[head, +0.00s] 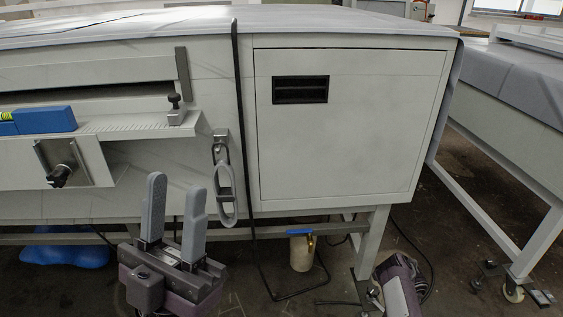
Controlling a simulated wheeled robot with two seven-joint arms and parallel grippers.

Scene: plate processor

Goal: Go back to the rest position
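My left gripper (174,222) is at the lower left, in front of the plate processor (215,90). Its two grey fingers point up and stand apart with nothing between them. It is open and empty, below the slotted ledge. My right arm (398,287) shows only in part at the bottom, right of the middle. The fingers of my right gripper cannot be made out. The processor has a closed square panel (350,135) with a black recessed handle (300,89).
A blue level (40,120) lies on the ledge (135,127) at left. A grey ring-shaped hook (226,195) hangs near my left gripper. A valve with a blue lever (300,233), a white container (301,254) and cables are under the machine. Another machine (515,85) stands at right.

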